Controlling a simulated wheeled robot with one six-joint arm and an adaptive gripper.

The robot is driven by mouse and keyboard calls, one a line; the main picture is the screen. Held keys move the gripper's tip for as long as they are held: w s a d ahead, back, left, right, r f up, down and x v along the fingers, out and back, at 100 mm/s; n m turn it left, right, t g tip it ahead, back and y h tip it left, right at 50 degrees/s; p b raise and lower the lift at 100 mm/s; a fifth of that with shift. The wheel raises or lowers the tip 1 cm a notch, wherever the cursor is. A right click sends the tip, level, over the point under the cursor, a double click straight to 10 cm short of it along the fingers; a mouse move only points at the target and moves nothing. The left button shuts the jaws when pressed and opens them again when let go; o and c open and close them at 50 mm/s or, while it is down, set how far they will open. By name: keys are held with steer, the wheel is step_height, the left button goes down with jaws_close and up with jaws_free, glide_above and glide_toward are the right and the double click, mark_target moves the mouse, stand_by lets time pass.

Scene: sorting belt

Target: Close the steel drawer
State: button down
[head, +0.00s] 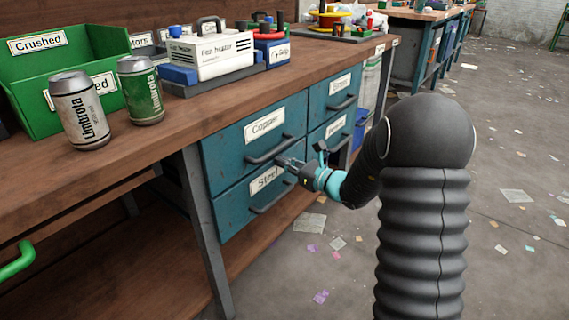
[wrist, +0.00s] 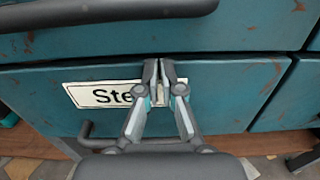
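The steel drawer (head: 236,203) is the lower left one in the blue-green drawer unit, with a white "Steel" label (head: 266,180) and a dark bar handle (head: 275,196). Its front looks flush or nearly flush with the drawers around it. My gripper (head: 284,161) is at the upper right part of this front, above the handle. In the wrist view, my gripper (wrist: 165,66) has its fingertips together with nothing held, against or very close to the steel drawer front (wrist: 232,95), covering part of the label (wrist: 100,94). Exact contact cannot be told.
The copper drawer (head: 240,143) with its handle (head: 270,151) is directly above. Two more drawers are on the right. The wooden bench top (head: 190,120) carries cans (head: 80,108) and a green bin (head: 35,88). The floor on the right is open, with scattered scraps.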

steer(key=shift+s+d+r, duration=0.1)
steer(key=shift+s+d, duration=0.05)
steer(key=shift+s, duration=0.05)
steer(key=v, duration=1.4)
steer(key=s+a+f+n+g, duration=0.3)
steer(key=s+f+n+g, duration=0.2)
steer(key=s+f+n, duration=0.15)
steer(key=s+a+n+g+h+p, duration=0.1)
steer(key=s+n+g+h, duration=0.3)
steer(key=s+n+g, duration=0.5)
steer(key=s+d+r+n+t+h+p, duration=0.3)
steer(key=s+d+r+n+t+h, duration=0.15)
steer(key=s+r+n+h, duration=0.45)
steer(key=s+a+r+n+t+p, duration=0.1)
steer(key=s+r+n+t+p, duration=0.1)
steer(key=s+r, duration=0.3)
step_height(320, 180, up, 4)
steer(key=shift+a+f+t, duration=0.1)
steer(key=shift+a+t, duration=0.1)
steer(key=shift+t, duration=0.35)
